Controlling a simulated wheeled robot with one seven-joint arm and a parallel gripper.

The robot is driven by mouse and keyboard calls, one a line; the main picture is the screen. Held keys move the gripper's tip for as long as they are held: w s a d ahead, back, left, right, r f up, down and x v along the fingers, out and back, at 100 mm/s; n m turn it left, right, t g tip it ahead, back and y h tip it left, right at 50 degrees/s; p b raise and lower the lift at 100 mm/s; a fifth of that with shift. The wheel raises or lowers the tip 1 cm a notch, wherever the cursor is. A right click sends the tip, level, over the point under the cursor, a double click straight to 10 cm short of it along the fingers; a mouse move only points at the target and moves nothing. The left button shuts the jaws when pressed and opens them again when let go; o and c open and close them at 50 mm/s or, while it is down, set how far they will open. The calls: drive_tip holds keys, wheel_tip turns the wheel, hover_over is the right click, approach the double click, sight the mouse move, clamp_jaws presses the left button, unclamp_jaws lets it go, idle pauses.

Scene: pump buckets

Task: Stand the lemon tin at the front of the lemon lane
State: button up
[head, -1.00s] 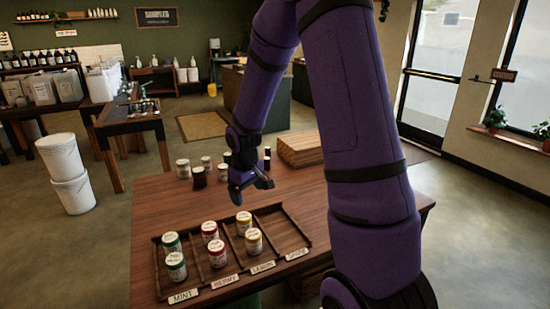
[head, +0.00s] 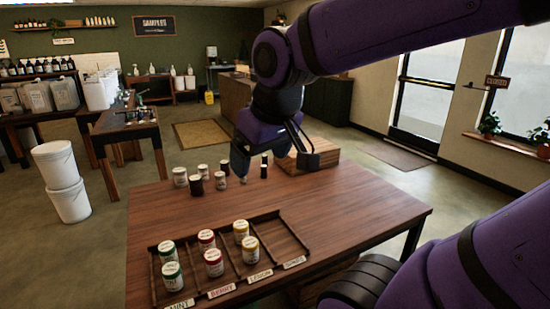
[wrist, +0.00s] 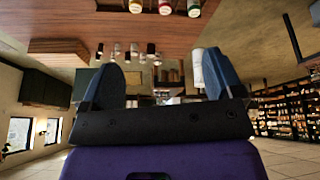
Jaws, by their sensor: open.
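Two yellow-lidded tins stand upright in the lemon lane of the wooden tray in the head view: a rear one (head: 241,231) and a front one (head: 250,250). Bare lane floor shows between the front one and the LEMON label (head: 259,275). My gripper (head: 276,172) is open and empty beyond the tray, over the table's far part, well apart from these tins. Its two fingers are spread in the wrist view (wrist: 168,75). No loose yellow-lidded tin shows on the table.
Mint (head: 172,276) and berry tins (head: 214,262) fill lanes to the left; the rightmost lane is empty. Several pale and dark tins (head: 196,186) stand behind the tray. A wooden box (head: 312,154) is at the table's far edge. The table's right side is clear.

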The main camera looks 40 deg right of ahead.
drive_tip(key=shift+t+y, duration=0.3)
drive_tip(key=s, duration=0.3)
drive_tip(key=s+a+r, duration=0.1)
drive_tip(key=s, duration=0.1)
drive_tip(key=shift+r, duration=0.1)
drive_tip(key=shift+w, duration=0.1)
idle(0.7)
